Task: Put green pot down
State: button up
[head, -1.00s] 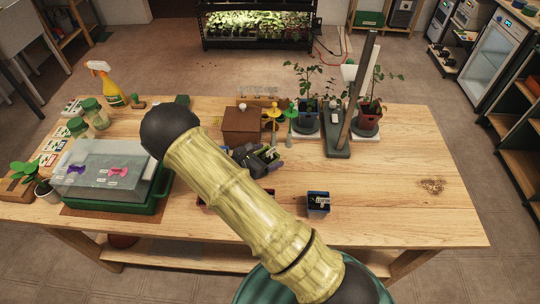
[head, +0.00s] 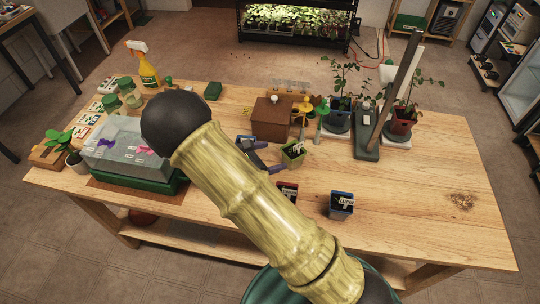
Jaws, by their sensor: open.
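The small green pot (head: 293,153) stands on the wooden table near its middle, with dark soil and a pale label showing. My gripper (head: 275,158) is at the left side of the green pot, its dark fingers apart and pointing toward it. Whether a fingertip still touches the pot is too small to tell. My arm hides part of the gripper's back.
A blue pot (head: 342,206) and a partly hidden red pot (head: 288,191) stand nearer the front edge. A brown box (head: 271,121) is behind the green pot. A lidded propagator (head: 128,146) is at left. Table (head: 430,185) at right is clear.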

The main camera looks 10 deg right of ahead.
jog(key=s+d+r+m+g+y, duration=0.1)
jog(key=s+d+m+g, duration=0.1)
jog(key=s+m, duration=0.1)
jog(key=s+d+r+m+g+y, duration=0.1)
jog(key=s+d+m+g+y, duration=0.1)
jog(key=s+m, duration=0.1)
jog(key=s+d+r+m+g+y, duration=0.1)
jog(key=s+d+m+g+y, duration=0.1)
jog(key=s+d+m, duration=0.1)
jog(key=shift+s+r+m+g, duration=0.2)
jog(key=shift+s+m+g, duration=0.1)
jog(key=shift+m, duration=0.4)
jog(key=s+d+r+m+t+y, duration=0.1)
jog(key=s+r+m+t+y, duration=0.2)
jog(key=m, duration=1)
jog(key=s+r+y, duration=0.3)
jog(key=r+y, duration=0.1)
jog(key=r, duration=0.1)
jog(key=shift+d, duration=0.25)
